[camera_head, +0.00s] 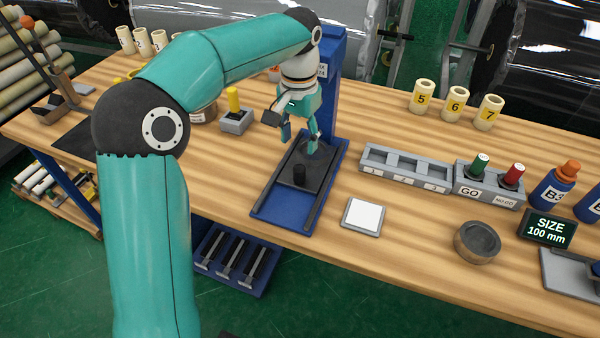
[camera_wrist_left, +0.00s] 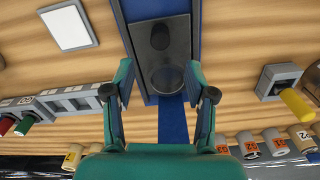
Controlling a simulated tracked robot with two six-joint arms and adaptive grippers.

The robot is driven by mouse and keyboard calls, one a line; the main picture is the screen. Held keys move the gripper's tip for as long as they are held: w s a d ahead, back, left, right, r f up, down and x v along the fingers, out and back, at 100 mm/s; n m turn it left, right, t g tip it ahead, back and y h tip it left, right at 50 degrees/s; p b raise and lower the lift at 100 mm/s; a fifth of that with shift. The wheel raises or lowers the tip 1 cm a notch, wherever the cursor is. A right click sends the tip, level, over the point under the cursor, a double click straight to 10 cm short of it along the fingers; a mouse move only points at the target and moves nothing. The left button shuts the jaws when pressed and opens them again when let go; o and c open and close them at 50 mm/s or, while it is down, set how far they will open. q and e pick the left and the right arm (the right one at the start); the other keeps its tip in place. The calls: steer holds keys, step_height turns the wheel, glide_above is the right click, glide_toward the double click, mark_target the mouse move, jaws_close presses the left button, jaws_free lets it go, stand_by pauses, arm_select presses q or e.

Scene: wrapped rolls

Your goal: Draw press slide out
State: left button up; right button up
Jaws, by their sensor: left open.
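The press has a blue base (camera_head: 274,208) with dark rails and a tall blue column (camera_head: 329,95) at its back. A dark slide (camera_head: 318,171) lies between the rails, with an upright black knob (camera_head: 299,174) near its front. In the left wrist view the slide (camera_wrist_left: 147,58) carries the knob (camera_wrist_left: 160,36) and a round dark disc or recess (camera_wrist_left: 166,79). My left gripper (camera_head: 301,142) is open, fingers pointing down over the slide's rear part, behind the knob. In the left wrist view its fingers (camera_wrist_left: 158,88) are spread on either side of the slide. My right gripper is not seen.
A white-topped pad (camera_head: 363,216), a grey tray (camera_head: 405,167) and a GO/NO GO gauge stand (camera_head: 489,186) are right of the press. A yellow-handled tool in a grey block (camera_head: 236,121) is to its left. Bare wood lies around the pad.

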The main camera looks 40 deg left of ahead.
mark_target(299, 168)
arm_select(q)
step_height(299, 168, down, 11)
steer(key=shift+r, duration=0.15)
jaws_close()
stand_by(0.5)
